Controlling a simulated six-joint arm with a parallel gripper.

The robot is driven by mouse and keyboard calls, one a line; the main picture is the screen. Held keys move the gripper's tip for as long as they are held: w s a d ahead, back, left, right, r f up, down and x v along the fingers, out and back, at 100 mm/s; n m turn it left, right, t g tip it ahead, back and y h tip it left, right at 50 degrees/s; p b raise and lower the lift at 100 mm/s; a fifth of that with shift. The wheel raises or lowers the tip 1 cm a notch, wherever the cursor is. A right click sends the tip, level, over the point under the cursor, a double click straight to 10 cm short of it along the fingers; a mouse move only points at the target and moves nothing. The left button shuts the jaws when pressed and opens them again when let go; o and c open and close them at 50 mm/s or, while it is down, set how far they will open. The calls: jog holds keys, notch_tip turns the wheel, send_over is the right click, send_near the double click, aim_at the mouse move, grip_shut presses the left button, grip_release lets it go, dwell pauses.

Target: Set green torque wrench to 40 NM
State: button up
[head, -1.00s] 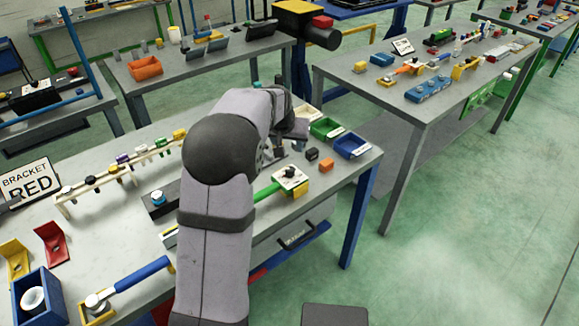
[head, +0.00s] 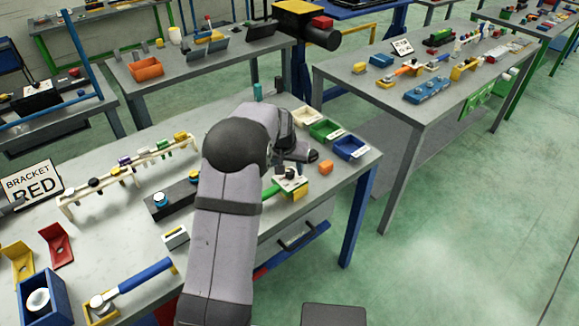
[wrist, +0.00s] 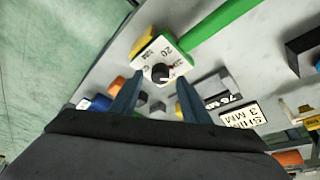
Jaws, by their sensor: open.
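The green torque wrench (wrist: 215,22) lies on the grey bench, its green handle running up and right in the wrist view. In the head view a short piece of its green handle (head: 270,191) shows beside my arm. At its end is a white dial plate (wrist: 172,57) with printed numbers, "20" and "NM" among them, and a black knob (wrist: 161,72). The plate also shows in the head view (head: 297,187). My gripper (wrist: 158,84) is open and empty, its two fingers on either side of the knob in the picture. Whether they touch it cannot be told.
Blue (head: 349,147), green (head: 325,130) and white bins stand at the bench's right end, with an orange block (head: 326,166) near them. A blue-handled wrench (head: 144,276) lies front left. A rack of coloured parts (head: 130,172) stands at the left.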

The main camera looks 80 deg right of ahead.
jog(key=shift+d+f, duration=0.25)
jog(key=shift+f, duration=0.4)
jog(key=c, duration=1)
jog(key=shift+c, duration=0.2)
jog(key=shift+m, duration=0.3)
jog(key=m+b, duration=0.2)
jog(key=m+g+b, duration=0.1)
jog(key=m+b, duration=0.1)
jog(key=shift+w+d+f+g, duration=0.1)
jog(key=shift+w+f+g, duration=0.05)
jog(key=shift+g, duration=0.15)
jog(key=m, duration=0.2)
jog(key=m+g+y+b, duration=0.1)
jog(key=m, duration=0.1)
jog(key=shift+w+y, duration=0.1)
jog(key=shift+y, duration=0.2)
jog(key=shift+r+m, duration=0.2)
jog(key=shift+m, duration=0.1)
